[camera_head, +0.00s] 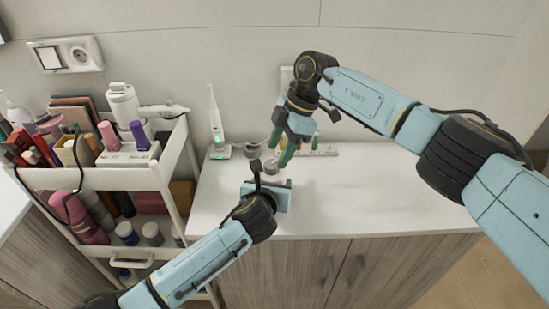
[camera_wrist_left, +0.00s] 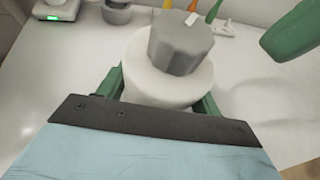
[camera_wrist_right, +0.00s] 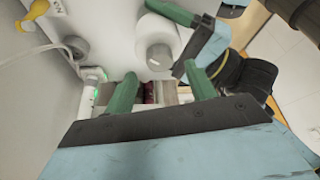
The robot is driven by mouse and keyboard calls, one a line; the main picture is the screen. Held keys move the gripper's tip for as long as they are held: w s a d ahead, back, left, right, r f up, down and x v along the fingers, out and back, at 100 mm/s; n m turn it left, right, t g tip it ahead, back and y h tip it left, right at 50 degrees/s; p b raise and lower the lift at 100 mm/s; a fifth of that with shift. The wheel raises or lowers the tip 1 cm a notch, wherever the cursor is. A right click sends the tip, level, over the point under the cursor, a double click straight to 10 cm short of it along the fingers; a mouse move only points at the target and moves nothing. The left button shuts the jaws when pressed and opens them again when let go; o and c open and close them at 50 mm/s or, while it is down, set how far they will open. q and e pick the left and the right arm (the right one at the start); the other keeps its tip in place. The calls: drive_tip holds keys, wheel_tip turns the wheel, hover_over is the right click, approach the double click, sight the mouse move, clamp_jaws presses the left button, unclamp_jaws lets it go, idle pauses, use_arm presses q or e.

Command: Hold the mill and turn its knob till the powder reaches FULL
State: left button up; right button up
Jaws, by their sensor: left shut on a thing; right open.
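The mill (camera_wrist_left: 148,82) is a white cylinder with a faceted grey knob (camera_wrist_left: 181,42) on top. It stands on the white counter in the head view, mostly hidden behind my left gripper, with the knob (camera_head: 271,168) showing. My left gripper (camera_wrist_left: 160,90) is shut around the mill's body, a green finger on each side. My right gripper (camera_head: 284,152) is open and empty, pointing down just above and to the right of the knob. In the right wrist view the mill (camera_wrist_right: 152,32) lies beyond my right fingers (camera_wrist_right: 160,86), apart from them. No powder level or FULL mark is visible.
An electric toothbrush (camera_head: 215,122) on its charger stands left on the counter (camera_head: 360,205). A small grey cup (camera_head: 252,150) and a power strip (camera_head: 322,150) lie near the wall. A loaded white cart (camera_head: 172,150) stands at the left. The counter's right side is clear.

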sight(272, 163)
drive_tip(key=shift+x, duration=1.75)
drive_tip(key=c, duration=1)
drive_tip(key=shift+w+n+g+h, duration=0.1)
drive_tip(key=shift+n+g+h, duration=0.35)
drive_tip(key=shift+n, duration=1.15)
drive_tip(key=o, duration=1)
drive_tip(key=shift+g+y, duration=0.25)
drive_tip(key=shift+r, duration=0.1)
